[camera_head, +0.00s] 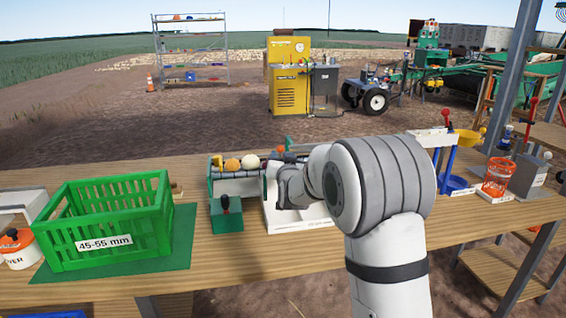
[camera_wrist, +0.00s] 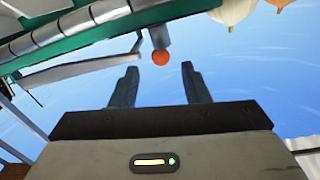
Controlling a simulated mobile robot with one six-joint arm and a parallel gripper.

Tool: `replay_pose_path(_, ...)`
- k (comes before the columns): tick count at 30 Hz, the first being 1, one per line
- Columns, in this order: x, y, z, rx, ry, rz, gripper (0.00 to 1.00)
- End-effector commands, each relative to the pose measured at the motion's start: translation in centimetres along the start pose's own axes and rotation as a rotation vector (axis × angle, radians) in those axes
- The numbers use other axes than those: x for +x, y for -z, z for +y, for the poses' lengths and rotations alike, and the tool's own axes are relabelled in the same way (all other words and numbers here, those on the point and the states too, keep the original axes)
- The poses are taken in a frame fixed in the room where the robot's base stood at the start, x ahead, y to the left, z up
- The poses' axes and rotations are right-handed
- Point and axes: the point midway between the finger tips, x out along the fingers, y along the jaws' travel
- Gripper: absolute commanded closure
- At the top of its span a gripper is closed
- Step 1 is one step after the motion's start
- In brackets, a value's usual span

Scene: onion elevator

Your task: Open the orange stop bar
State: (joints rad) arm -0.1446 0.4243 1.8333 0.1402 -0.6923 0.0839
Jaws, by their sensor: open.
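In the wrist view my gripper (camera_wrist: 160,70) is open, its two dark fingers apart with nothing between them. A round orange knob (camera_wrist: 160,58) shows just past the fingertips, about midway between them, at the end of a short grey piece. I cannot tell whether this is the whole stop bar or only its handle. A long pale grey bar (camera_wrist: 85,73) runs to the left of the knob, below a green frame (camera_wrist: 120,27) with grey rollers.
Onions (camera_head: 232,165) lie on the green elevator (camera_head: 236,188) at the middle of the wooden table. A green crate (camera_head: 103,225) marked 45-55 mm is left. Orange and grey containers (camera_head: 497,175) stand right.

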Motion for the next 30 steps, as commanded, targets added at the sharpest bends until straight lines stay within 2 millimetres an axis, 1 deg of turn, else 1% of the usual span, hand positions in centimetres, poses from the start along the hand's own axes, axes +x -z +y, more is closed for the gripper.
replay_pose_path(4,-0.5,-0.1,-0.1,-0.001,0.002,-0.001,0.58)
replay_pose_path(13,-0.6,0.0,-0.1,-0.001,0.003,0.000,0.58)
replay_pose_path(17,-0.9,0.1,0.0,-0.003,0.001,-0.014,0.68)
replay_pose_path(20,-2.3,-0.1,0.4,-0.012,-0.007,-0.082,0.76)
replay_pose_path(23,-5.5,-0.8,1.4,-0.028,-0.024,-0.219,0.84)
replay_pose_path(26,-10.6,-2.2,2.7,-0.051,-0.047,-0.408,0.92)
replay_pose_path(27,-13.1,-2.9,3.2,-0.061,-0.057,-0.491,0.95)
replay_pose_path(29,-17.0,-4.1,4.1,-0.074,-0.074,-0.617,1.00)
replay_pose_path(30,-19.9,-4.8,4.6,-0.082,-0.084,-0.699,1.00)
